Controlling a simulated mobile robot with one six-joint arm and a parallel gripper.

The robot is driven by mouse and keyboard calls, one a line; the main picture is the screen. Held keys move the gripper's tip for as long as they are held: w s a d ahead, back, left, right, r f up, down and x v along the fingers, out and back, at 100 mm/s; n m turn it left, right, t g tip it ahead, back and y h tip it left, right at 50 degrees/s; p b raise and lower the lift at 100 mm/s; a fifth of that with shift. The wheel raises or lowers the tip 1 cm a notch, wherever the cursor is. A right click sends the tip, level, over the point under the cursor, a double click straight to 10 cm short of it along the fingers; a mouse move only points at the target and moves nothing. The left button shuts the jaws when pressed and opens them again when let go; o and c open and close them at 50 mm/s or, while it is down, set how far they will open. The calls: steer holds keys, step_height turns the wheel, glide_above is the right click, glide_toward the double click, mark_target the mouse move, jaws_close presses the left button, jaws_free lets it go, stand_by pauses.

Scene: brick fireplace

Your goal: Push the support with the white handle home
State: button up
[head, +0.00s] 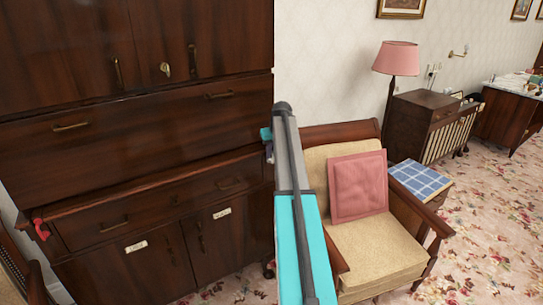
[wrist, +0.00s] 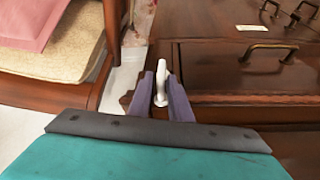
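The white handle (wrist: 161,82) stands upright in the wrist view, at the front corner of the dark wooden bureau (wrist: 215,62). My gripper (wrist: 162,92) has its two grey-purple fingers close on either side of the handle and looks shut on it. The support behind the handle is mostly hidden by the handle and fingers, so I cannot tell how far it stands out. In the head view the bureau (head: 130,140) fills the left side. My arm covers its right edge there, and the white handle cannot be made out.
A red handle (head: 40,229) sits at the bureau's left side. An armchair (head: 365,255) with a pink cushion (head: 358,186) stands close to the right of my arm. A stool with a blue checked top (head: 420,180) and a pink lamp (head: 397,60) are beyond it.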

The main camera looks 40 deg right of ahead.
steer(key=shift+o, duration=0.3)
steer(key=shift+a+f, duration=0.2)
steer(key=shift+s, duration=0.1)
steer(key=b+v, duration=0.2)
steer(key=v, duration=1.2)
steer(key=shift+d+b, duration=0.3)
steer(key=shift+b, duration=0.05)
steer(key=shift+r, duration=0.15)
